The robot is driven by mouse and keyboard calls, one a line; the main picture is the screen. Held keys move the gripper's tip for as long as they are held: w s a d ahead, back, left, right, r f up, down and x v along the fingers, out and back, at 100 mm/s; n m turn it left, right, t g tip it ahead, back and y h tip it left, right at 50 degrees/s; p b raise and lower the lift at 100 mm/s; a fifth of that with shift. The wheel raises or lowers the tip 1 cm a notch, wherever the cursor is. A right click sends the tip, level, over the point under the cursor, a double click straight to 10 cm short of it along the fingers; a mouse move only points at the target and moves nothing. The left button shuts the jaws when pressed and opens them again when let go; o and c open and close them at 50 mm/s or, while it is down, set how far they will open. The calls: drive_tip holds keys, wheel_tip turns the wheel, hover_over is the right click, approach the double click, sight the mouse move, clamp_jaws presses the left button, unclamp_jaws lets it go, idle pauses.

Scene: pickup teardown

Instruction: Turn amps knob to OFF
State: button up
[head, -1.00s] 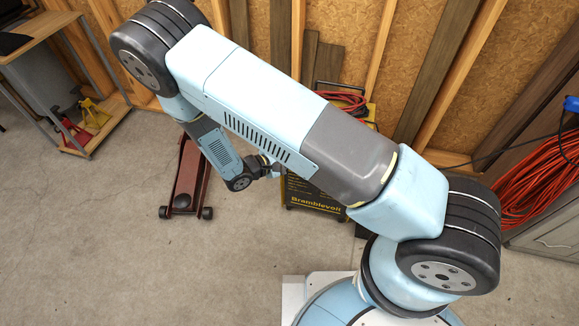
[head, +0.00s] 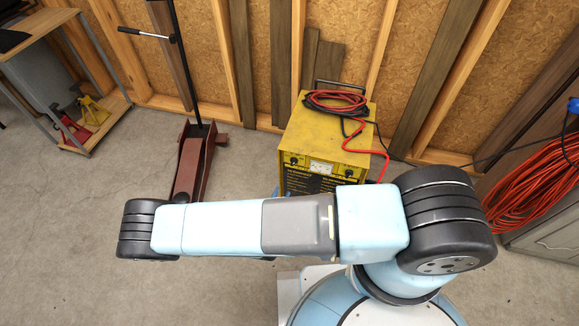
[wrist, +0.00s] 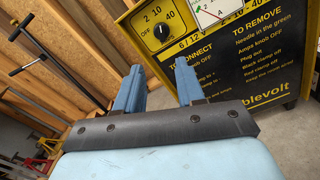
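The yellow battery charger (head: 330,130) stands on the floor against the wall in the head view. Its black front panel with gauge and text fills the upper right of the wrist view (wrist: 215,50). The round black amps knob (wrist: 162,32) is on that panel, by the markings 2, 10, 40 and OFF; its exact setting is too small to tell. My gripper (wrist: 159,66) points toward the panel in the wrist view. Its two blue fingers are apart with nothing between them, below the knob and not visibly touching it. In the head view my arm hides most of the gripper.
Red and black cables (head: 338,100) lie on the charger, and a red one hangs down its right side. A dark red floor jack (head: 193,165) with an upright handle stands left of it. An orange cord coil (head: 530,180) hangs at the right.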

sight(292, 165)
drive_tip(key=x, duration=1.4)
drive_tip(key=shift+d, duration=0.2)
drive_tip(key=shift+c, duration=0.3)
